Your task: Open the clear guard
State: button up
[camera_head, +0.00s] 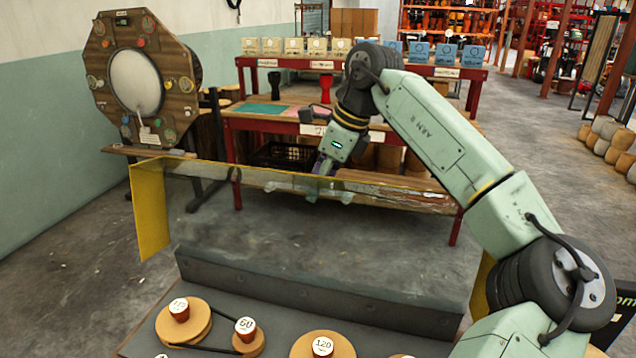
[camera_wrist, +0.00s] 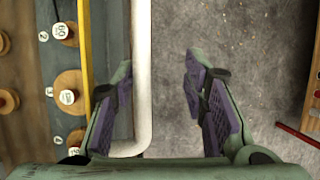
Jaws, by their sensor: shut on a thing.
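The clear guard (camera_head: 255,178) is a see-through panel with a bright top edge and yellow ends, standing raised over a dark grey bench. Its left yellow end (camera_head: 150,210) is in full view; the right one is mostly behind my arm. In the wrist view my gripper's fingers (camera_wrist: 160,85) stand apart. A pale bar (camera_wrist: 141,70) runs beside the left finger, and a yellow strip (camera_wrist: 84,45) lies further left. The contact itself is hard to see through the clear material.
Wooden pulleys with number labels (camera_head: 323,345) and a belt sit on the bench below the guard. A red-framed table (camera_head: 270,122) with a black crate stands behind. An octagonal wooden board (camera_head: 135,80) is at the left. Grey floor is open between.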

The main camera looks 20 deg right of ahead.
jog(key=v, duration=1.1)
jog(key=shift+r, duration=0.3)
